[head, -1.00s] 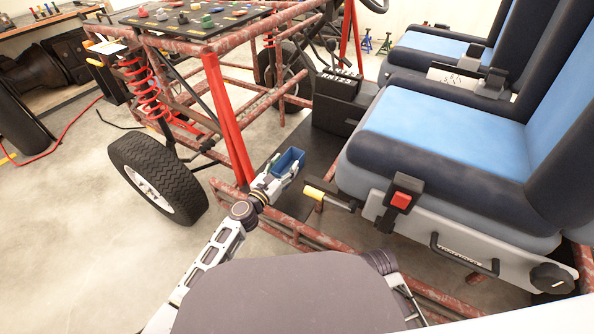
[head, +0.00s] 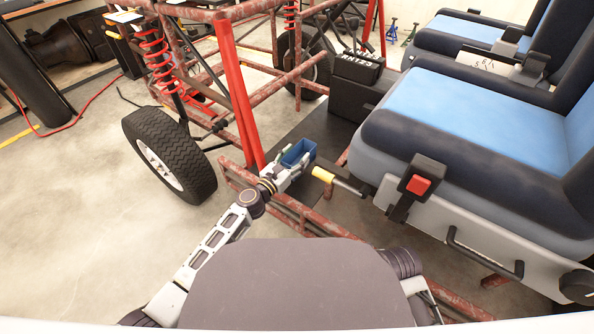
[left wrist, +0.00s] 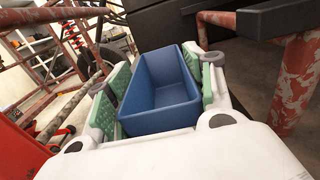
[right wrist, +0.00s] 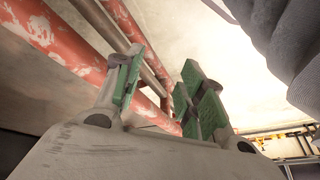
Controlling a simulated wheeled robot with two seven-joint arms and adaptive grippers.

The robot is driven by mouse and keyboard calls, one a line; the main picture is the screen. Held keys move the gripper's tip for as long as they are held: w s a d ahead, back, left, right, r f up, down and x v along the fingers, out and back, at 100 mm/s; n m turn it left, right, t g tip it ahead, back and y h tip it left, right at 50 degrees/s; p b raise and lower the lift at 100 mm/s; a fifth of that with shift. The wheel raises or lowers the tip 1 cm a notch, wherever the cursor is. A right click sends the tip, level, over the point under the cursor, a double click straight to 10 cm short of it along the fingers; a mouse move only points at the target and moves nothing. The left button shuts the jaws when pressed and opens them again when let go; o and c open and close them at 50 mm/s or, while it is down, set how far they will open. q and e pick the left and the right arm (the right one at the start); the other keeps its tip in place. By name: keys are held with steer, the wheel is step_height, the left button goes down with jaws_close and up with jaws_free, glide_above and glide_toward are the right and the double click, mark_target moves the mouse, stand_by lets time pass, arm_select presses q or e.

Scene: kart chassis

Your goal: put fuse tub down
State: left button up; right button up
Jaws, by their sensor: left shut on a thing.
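The fuse tub (head: 300,151) is a small blue open-topped bin, held over the dark floor plate between the red tubes and the front seat. My left gripper (head: 286,168) is shut on it. In the left wrist view the tub (left wrist: 160,90) sits between the two green-padded fingers and looks empty inside. I cannot tell whether its underside touches the plate. My right gripper (right wrist: 160,85) shows in the right wrist view, with its green-padded fingers apart and nothing between them. It is hidden in the head view.
The blue and black seat (head: 450,125) stands close right of the tub, with a yellow-tipped lever (head: 335,180) near it. Rusty red frame tubes (head: 285,215) run in front. A black box (head: 355,88) stands behind. The front wheel (head: 170,155) is at left.

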arm_select(q)
steer(key=shift+f+b, duration=0.55)
steer(key=shift+f, duration=0.15)
arm_select(e)
steer(key=shift+w+a+f+y, duration=0.1)
steer(key=shift+w+f+y, duration=0.05)
steer(key=shift+f, duration=0.6)
steer(key=shift+w+a+f+y, duration=0.1)
steer(key=shift+f+y, duration=0.05)
steer(key=shift+f, duration=0.6)
arm_select(q)
steer(key=shift+f, duration=0.1)
arm_select(e)
steer(key=shift+f, duration=0.15)
